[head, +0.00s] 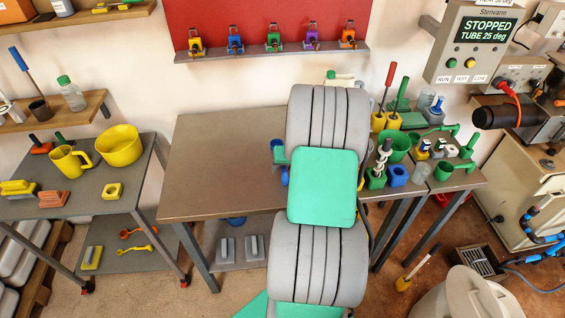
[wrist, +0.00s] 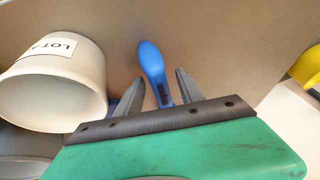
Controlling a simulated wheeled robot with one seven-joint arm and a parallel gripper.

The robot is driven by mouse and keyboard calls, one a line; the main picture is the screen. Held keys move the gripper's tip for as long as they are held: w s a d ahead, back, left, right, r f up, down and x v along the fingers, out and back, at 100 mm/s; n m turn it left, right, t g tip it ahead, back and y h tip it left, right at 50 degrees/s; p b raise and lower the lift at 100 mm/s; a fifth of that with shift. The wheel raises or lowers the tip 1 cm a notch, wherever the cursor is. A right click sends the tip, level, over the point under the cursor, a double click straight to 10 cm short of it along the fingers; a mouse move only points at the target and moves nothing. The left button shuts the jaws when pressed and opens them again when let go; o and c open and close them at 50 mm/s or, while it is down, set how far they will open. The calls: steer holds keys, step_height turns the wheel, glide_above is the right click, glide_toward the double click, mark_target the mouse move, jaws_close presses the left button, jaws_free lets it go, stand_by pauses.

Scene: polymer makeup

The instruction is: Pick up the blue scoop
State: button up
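The blue scoop (wrist: 152,62) shows in the wrist view as a rounded blue end with a narrower part running back between my fingers. In the head view, blue parts (head: 284,175) that look like it show at the left edge of my arm, over the middle table; the rest is hidden. My gripper (wrist: 159,76) is open, with one grey finger on each side of the blue piece and visible gaps on both sides. I cannot tell its height over the surface. My arm hides the fingers in the head view.
A white cup labelled LOT A (wrist: 55,85) is close left of my fingers in the wrist view; a yellow object (wrist: 307,66) is at the right edge. The middle table (head: 215,160) is clear on its left. Green, blue and yellow items, including a green mug (head: 394,146), crowd the right.

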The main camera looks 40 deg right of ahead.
jaws_close()
stand_by(0.6)
steer(key=shift+r+b, duration=0.35)
steer(key=shift+r, duration=0.15)
steer(key=s+a+r+b, duration=0.3)
steer(key=s+a+r, duration=0.3)
steer(key=s+r, duration=0.6)
steer(key=shift+s+b, duration=0.35)
steer(key=shift+b, duration=0.05)
steer(key=c, duration=0.6)
jaws_free()
steer(key=shift+c, duration=0.2)
jaws_close()
